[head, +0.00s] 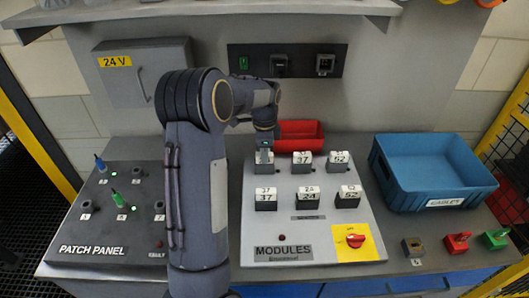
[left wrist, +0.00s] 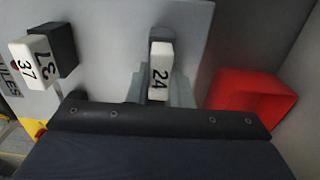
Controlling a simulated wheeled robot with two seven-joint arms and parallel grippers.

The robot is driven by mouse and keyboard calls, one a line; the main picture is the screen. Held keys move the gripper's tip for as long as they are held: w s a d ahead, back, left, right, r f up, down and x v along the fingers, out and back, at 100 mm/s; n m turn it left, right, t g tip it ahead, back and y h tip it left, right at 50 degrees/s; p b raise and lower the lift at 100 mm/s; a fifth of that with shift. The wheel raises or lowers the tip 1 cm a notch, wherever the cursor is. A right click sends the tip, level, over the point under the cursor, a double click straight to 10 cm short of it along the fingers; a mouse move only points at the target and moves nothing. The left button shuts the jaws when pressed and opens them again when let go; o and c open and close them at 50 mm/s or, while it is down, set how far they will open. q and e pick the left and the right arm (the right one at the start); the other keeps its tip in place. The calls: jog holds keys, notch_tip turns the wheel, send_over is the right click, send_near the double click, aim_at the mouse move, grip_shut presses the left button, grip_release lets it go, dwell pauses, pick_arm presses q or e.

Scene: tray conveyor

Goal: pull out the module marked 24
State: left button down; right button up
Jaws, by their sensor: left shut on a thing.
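The module marked 24 (left wrist: 160,72) has a white face and sits between the fingers of my left gripper (left wrist: 162,92) in the left wrist view. In the head view the left gripper (head: 264,143) is over the upper left place of the grey modules panel (head: 284,226), shut on this module (head: 264,158), its number mostly hidden there. I cannot tell whether it is fully seated. Another block marked 24 (head: 309,196) is in the middle of the lower row. My right gripper is not in view.
Blocks marked 37 (head: 302,159) and 62 (head: 338,159) stand right of the gripper. A red bin (head: 300,146) lies behind the panel; a blue crate (head: 436,203) is to the right. The patch panel (head: 100,222) is left.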

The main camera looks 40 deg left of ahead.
pick_arm(q)
jog(key=shift+r+p, duration=1.85)
jog(key=shift+r, duration=0.75)
notch_tip(320, 180, up, 2)
jog(key=shift+r+p, duration=0.25)
jog(key=shift+p, duration=0.8)
jog(key=shift+r, duration=0.75)
jog(key=shift+f, duration=0.1)
